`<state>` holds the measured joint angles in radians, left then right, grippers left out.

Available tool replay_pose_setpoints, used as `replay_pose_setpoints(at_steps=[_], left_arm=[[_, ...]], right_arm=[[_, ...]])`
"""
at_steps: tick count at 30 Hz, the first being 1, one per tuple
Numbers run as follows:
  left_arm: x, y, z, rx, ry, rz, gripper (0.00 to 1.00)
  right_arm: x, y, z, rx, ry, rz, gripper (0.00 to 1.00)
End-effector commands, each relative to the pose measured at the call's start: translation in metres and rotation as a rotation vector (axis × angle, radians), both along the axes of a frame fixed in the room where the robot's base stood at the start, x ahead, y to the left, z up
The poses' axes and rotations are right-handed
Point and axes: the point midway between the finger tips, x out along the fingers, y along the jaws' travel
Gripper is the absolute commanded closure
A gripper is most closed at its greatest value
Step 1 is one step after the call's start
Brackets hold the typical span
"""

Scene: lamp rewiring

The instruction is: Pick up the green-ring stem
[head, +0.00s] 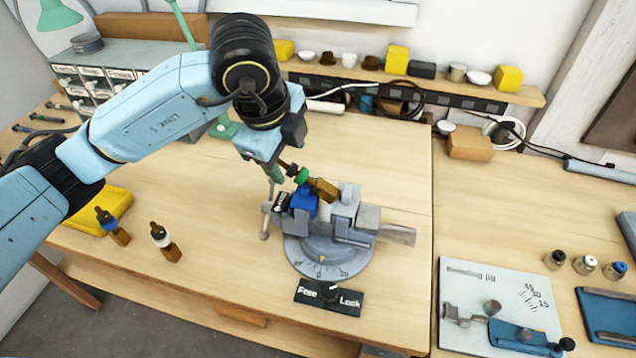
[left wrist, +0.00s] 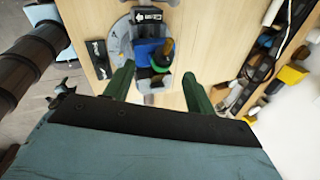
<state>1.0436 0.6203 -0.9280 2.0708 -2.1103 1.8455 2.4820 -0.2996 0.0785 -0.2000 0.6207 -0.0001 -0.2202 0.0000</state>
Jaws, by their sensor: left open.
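The green-ring stem (head: 302,176) is tilted at the vise (head: 345,215), its dark tip pointing up and left and its brass-coloured block at the lower right. It also shows in the left wrist view (left wrist: 160,62), beyond and roughly centred between my fingertips. My left gripper (head: 275,174) is open, with its green fingers close to the stem's upper end. In the left wrist view the left gripper (left wrist: 158,73) has a finger on each side, with visible gaps to the stem. How the stem sits in the vise is partly hidden. My right gripper is not in view.
A Free/Lock plate (head: 328,298) lies before the vise. A bending jig (head: 500,300) is at right. The table's middle left is clear.

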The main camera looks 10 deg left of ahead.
Motion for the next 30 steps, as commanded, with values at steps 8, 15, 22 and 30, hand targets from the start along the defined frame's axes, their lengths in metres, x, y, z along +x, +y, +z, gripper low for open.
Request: replay_pose_setpoints(at_steps=[8, 15, 22, 30], left_arm=[[0.01, -0.004, -0.023, 0.001, 0.004, 0.001, 0.45], [0.021, -0.007, -0.051, 0.0, 0.002, 0.0, 0.45], [0.022, -0.008, -0.053, -0.001, 0.0, -0.001, 0.45], [0.022, -0.008, -0.053, -0.001, 0.0, -0.003, 0.76]], right_arm=[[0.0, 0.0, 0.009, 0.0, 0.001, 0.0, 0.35], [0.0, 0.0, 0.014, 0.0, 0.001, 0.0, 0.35], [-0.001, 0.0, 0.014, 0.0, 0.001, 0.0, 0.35], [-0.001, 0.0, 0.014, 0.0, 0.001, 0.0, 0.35]])
